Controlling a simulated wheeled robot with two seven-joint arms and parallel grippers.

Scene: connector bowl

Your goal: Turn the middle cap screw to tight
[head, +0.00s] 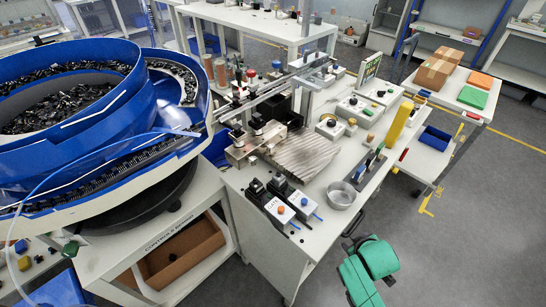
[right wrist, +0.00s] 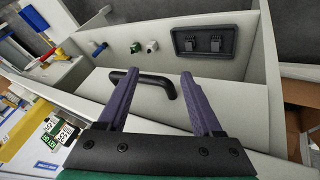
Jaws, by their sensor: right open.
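I cannot single out the middle cap screw. Two small white control boxes, a left one (head: 279,208) with an orange knob and a right one (head: 306,204) with a blue knob, sit at the table's near end; their lettering is too small to read surely. My left gripper is out of view.
A blue bowl feeder (head: 140,110) full of black parts fills the left. A metal bowl (head: 341,196) stands on the worktable (head: 265,240) near its right edge. A yellow post (head: 399,122) and a blue bin (head: 434,138) are behind. Grey floor (head: 480,235) is free at right.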

